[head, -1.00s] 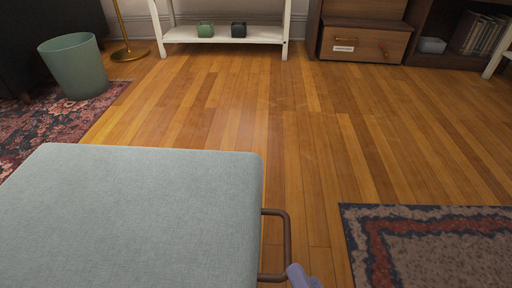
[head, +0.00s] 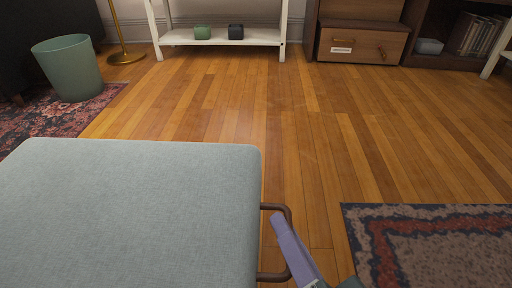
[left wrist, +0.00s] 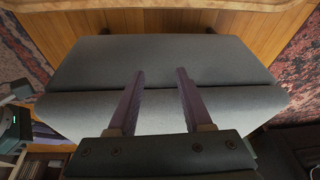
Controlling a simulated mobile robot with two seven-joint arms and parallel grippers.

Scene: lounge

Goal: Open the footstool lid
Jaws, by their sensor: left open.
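The footstool has a padded grey-blue lid (head: 130,210) that lies flat at the lower left of the head view and looks closed. A brown loop handle (head: 274,207) sticks out from its right side. My right gripper (head: 298,252) is at the handle; one purple finger crosses the handle's outer bar, its tip over the loop's opening. Its other finger is not clear, so its opening cannot be told. In the left wrist view, my left gripper (left wrist: 160,75) is open and empty, its two purple fingers spread in front of the grey footstool (left wrist: 160,60).
A patterned rug (head: 430,245) lies right of the handle. A green bin (head: 70,68) stands on a red rug (head: 45,120) at the left. A white shelf (head: 218,38) and a wooden drawer cabinet (head: 358,45) stand at the back. The wooden floor between is clear.

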